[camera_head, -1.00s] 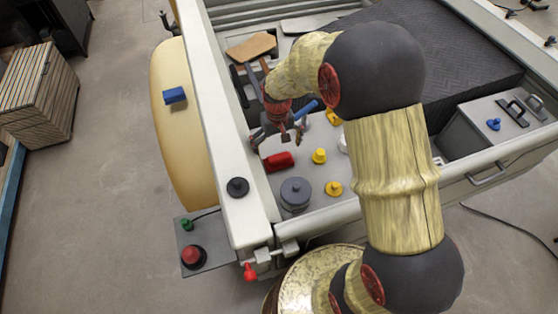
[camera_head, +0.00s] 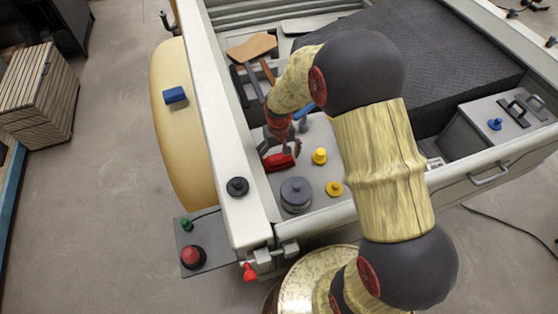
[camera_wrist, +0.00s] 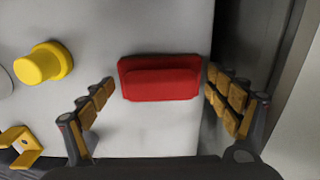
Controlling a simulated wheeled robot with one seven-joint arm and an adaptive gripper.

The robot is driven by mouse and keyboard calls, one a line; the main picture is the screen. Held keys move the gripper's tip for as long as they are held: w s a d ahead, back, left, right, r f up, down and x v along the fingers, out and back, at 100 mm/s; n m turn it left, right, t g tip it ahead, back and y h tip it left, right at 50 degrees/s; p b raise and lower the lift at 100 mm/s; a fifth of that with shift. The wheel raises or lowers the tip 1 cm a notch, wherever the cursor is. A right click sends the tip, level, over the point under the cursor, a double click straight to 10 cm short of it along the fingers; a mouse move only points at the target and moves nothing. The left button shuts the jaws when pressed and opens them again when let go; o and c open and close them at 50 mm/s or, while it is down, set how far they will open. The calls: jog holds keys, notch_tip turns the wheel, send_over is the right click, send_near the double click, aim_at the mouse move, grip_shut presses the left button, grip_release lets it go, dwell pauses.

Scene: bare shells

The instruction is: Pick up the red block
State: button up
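The red block (camera_head: 279,162) lies on the light grey surface at the left side of the workbench tray. In the wrist view the red block (camera_wrist: 160,78) lies lengthwise between my two fingers, with a raised ridge along it. My gripper (camera_head: 281,154) is right over the block in the head view and partly covers it. In the wrist view my gripper (camera_wrist: 157,97) is open, its padded fingers spread on either side. The right finger is close to the block's right end; the left finger stands a little off its left end. Whether either touches cannot be told.
A yellow knob-like piece (camera_head: 319,156) stands just right of the block. Another yellow piece (camera_head: 334,188) and a round grey weight (camera_head: 296,194) stand nearer the front. The tray's pale left wall (camera_head: 228,150) runs close beside the block.

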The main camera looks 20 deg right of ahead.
jog(key=c, duration=0.9)
jog(key=shift+r, duration=0.15)
jog(key=shift+r, duration=0.7)
jog(key=s+r, duration=0.3)
jog(key=s, duration=0.1)
jog(key=s+r+p, duration=0.1)
jog(key=s+r, duration=0.6)
jog(key=s, duration=0.1)
jog(key=shift+s+a+r, duration=0.1)
jog(key=shift+s+r, duration=0.1)
jog(key=shift+r, duration=0.2)
jog(key=shift+s+r+p, duration=0.25)
jog(key=shift+s+p, duration=0.05)
jog(key=shift+s, duration=0.5)
